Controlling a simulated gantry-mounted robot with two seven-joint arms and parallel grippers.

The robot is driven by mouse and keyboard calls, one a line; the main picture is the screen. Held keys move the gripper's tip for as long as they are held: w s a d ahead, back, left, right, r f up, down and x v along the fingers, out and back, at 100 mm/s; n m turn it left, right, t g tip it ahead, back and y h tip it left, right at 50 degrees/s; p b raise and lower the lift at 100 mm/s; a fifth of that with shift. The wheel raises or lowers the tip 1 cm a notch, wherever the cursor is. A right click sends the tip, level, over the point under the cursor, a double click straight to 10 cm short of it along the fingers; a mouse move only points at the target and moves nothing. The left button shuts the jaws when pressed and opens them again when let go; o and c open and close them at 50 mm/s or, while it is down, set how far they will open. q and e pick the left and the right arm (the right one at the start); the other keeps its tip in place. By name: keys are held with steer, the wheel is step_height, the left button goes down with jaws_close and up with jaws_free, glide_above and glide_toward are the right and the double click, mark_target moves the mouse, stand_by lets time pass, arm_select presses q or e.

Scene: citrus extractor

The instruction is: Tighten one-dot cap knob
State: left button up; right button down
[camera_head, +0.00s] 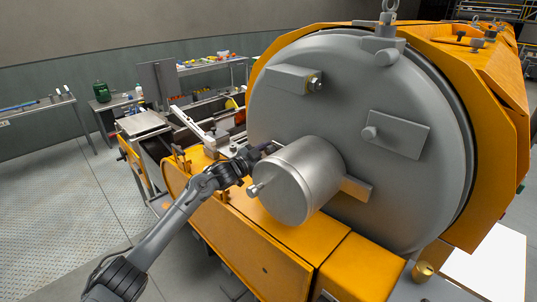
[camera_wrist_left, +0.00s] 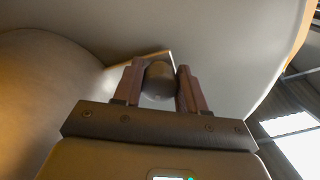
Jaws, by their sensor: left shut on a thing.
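My left gripper (camera_head: 266,148) reaches the left side of the grey metal cylinder on the front of the big round cover. In the left wrist view my gripper (camera_wrist_left: 158,84) has its two reddish-brown fingers on both sides of a dark round knob (camera_wrist_left: 158,76), shut on it. The knob stands out from a pale grey surface. In the head view this knob is hidden by the gripper and the cylinder. No dot mark can be made out on it. My right gripper is in neither view.
The grey cylinder (camera_head: 302,184) juts out close beside my left gripper. The big round cover (camera_head: 310,125) carries other fittings, including a plate with a knob (camera_head: 397,134) and a block (camera_head: 299,78). The orange machine housing (camera_head: 272,245) lies below. Benches (camera_head: 205,67) stand at the back.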

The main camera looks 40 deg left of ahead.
arm_select(q)
steer(key=m+b, duration=0.1)
steer(key=m, duration=0.5)
steer(key=shift+a+m+b, duration=0.1)
steer(key=shift+m+b, duration=0.2)
steer(key=shift+b, duration=0.05)
steer(key=m, duration=0.3)
steer(key=m+b, duration=0.1)
steer(key=m, duration=0.1)
steer(key=shift+r+m, duration=0.2)
steer(key=shift+m, duration=0.2)
steer(key=o, duration=1)
steer(key=shift+a, duration=0.1)
